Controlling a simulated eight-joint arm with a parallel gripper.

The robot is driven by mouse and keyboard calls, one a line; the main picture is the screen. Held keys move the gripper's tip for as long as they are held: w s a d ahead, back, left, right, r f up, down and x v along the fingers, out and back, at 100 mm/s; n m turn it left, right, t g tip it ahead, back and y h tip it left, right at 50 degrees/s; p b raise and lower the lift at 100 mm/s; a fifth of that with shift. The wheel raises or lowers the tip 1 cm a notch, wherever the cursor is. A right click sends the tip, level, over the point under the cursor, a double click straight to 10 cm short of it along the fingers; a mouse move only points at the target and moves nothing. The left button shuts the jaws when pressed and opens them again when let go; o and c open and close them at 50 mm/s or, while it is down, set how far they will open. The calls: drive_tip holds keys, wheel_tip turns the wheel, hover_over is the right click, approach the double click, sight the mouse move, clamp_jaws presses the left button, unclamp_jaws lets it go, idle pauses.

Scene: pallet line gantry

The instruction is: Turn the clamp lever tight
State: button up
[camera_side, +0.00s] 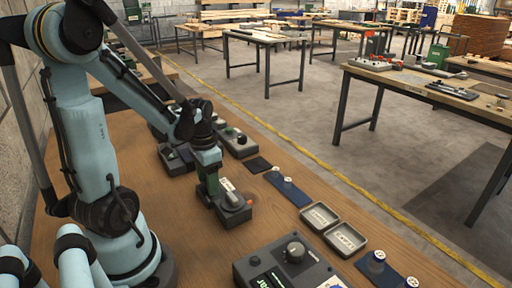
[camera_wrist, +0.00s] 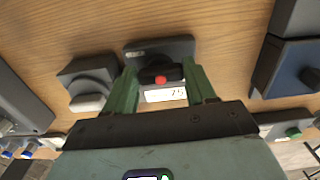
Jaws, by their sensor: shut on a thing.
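The clamp lever (camera_wrist: 161,76) is dark with a red end and sits on a dark grey block (camera_wrist: 160,46) in the wrist view. A white label with dark print (camera_wrist: 166,95) lies just below the red end. My gripper (camera_wrist: 163,74) has one green finger on each side of the lever and is shut on it. In the side view my gripper (camera_side: 211,188) is low over a grey block (camera_side: 235,214) near the middle of the wooden table. The lever's angle and the finger contact are hard to make out there.
A dark blue box (camera_wrist: 290,70) stands at right. In the side view, a control box (camera_side: 270,268) and an open tray (camera_side: 346,238) lie toward the front. Bare wood (camera_side: 130,155) shows at left.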

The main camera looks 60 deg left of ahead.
drive_tip(key=shift+m, duration=0.3)
drive_tip(key=o, duration=1)
drive_tip(key=shift+o, duration=0.2)
drive_tip(key=shift+r, duration=0.1)
wheel_tip(320, 180, up, 12)
idle(0.4)
drive_tip(key=w+d+f+t, duration=0.1)
drive_tip(key=w+d+t, duration=0.2)
drive_tip(key=d, duration=0.5)
drive_tip(key=w+d+t, duration=0.3)
drive_tip(key=d+t, duration=0.1)
drive_tip(key=d, duration=0.4)
drive_tip(key=shift+f, duration=0.35)
